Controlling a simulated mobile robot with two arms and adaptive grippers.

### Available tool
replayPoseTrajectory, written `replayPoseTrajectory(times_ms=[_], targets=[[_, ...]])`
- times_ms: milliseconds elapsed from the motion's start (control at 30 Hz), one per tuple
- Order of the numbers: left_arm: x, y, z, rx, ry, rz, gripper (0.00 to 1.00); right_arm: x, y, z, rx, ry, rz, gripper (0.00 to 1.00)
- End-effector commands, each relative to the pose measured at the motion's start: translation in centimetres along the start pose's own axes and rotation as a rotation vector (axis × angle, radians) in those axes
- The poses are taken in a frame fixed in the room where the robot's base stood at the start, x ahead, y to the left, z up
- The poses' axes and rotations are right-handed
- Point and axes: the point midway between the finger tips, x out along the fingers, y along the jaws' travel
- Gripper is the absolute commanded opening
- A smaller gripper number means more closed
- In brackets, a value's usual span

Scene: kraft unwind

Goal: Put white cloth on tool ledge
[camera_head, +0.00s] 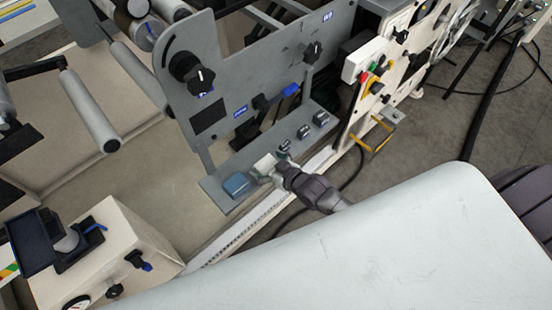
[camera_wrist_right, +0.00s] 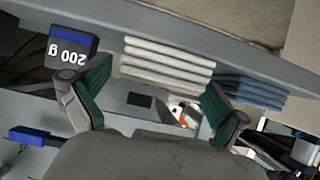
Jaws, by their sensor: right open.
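The white cloth (camera_head: 264,162) is a small folded stack lying on the grey tool ledge (camera_head: 215,196). In the right wrist view the white cloth (camera_wrist_right: 166,62) shows as several folded layers just ahead of my fingers. My right gripper (camera_head: 274,169) is at the white cloth in the head view. In the right wrist view my right gripper (camera_wrist_right: 160,76) is open, with its green-padded fingers on either side below the stack. Whether the fingers touch the cloth I cannot tell. My left gripper is not in view.
A folded blue cloth (camera_head: 236,185) lies beside the white one on the ledge. A dark block marked 200 g (camera_wrist_right: 70,52) stands on the other side. Several small dark items (camera_head: 304,131) sit further right. A grey machine panel (camera_head: 215,75) rises behind the ledge.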

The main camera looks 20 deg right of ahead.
Motion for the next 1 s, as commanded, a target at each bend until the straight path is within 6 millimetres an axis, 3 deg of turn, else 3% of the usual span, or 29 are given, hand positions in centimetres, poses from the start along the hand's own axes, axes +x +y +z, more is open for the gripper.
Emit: replayPoseTrajectory(times_ms=[500,700,1000], targets=[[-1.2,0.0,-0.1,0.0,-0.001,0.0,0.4,-10.0,0.0,0.2,0.0,-0.005,0.001,0.99],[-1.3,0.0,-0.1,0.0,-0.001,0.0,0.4,-11.6,0.0,0.1,0.0,-0.004,0.001,0.99],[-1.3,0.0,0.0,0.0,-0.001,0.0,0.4,-11.5,0.2,0.8,0.001,-0.015,0.007,0.99]])
